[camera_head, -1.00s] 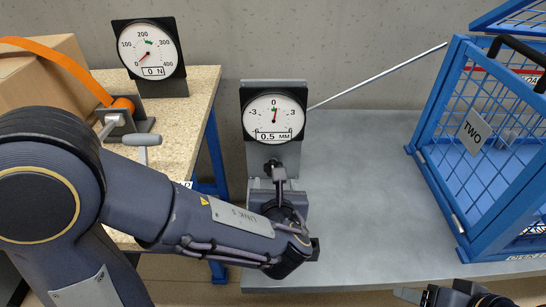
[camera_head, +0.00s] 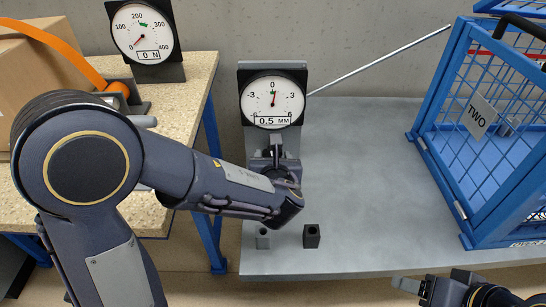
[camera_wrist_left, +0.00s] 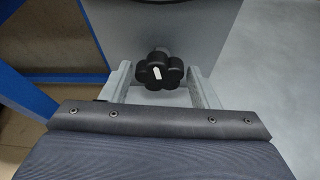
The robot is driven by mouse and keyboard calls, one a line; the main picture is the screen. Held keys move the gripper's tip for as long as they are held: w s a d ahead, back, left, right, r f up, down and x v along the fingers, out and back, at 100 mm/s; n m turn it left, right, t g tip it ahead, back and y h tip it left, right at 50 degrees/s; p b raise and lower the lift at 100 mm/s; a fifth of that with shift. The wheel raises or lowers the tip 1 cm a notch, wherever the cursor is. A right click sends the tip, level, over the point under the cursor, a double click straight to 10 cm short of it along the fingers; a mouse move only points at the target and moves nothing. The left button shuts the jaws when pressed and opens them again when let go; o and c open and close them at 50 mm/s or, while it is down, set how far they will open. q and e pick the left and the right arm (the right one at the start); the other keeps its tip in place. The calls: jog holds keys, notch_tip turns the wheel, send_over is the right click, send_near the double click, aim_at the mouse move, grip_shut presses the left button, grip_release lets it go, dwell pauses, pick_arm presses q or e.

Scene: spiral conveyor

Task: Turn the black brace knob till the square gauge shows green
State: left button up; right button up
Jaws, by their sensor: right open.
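The square gauge (camera_head: 272,97) stands upright at the back of the grey table. Its red needle points just right of 0, by a small green mark, and its readout shows 0.5 MM. In the left wrist view the black brace knob (camera_wrist_left: 160,72), lobed with a white pointer mark, sits between the two fingers of my left gripper (camera_wrist_left: 158,82). The fingers are apart, with a gap on each side of the knob. In the head view my left arm hides the knob. My right gripper (camera_head: 407,285) is open and empty at the table's front edge.
A blue mesh crate (camera_head: 432,100) labelled TWO stands at the right. Two small blocks, one grey (camera_head: 263,238) and one black (camera_head: 312,236), lie near the front edge. A round force gauge (camera_head: 142,35) reading 0 N stands on the left bench. The table's middle is clear.

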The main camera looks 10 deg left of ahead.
pick_arm(q)
jog(key=c, duration=0.7)
jog(key=shift+r+p, duration=0.15)
jog(key=shift+p, duration=0.3)
jog(key=shift+c, duration=0.2)
jog(key=m+y+p, duration=0.1)
jog(key=m+p, duration=0.1)
jog(key=p, duration=0.1)
jog(key=shift+d+r+m+y+p, duration=0.1)
jog(key=shift+d+m+y+p, duration=0.05)
jog(key=shift+m+y+p, duration=0.2)
jog(key=shift+m+p, duration=0.25)
jog(key=shift+p, duration=0.1)
jog(key=shift+f+y, duration=0.3)
jog(key=shift+y, duration=0.05)
jog(key=o, duration=1)
jog(key=shift+c, duration=0.2)
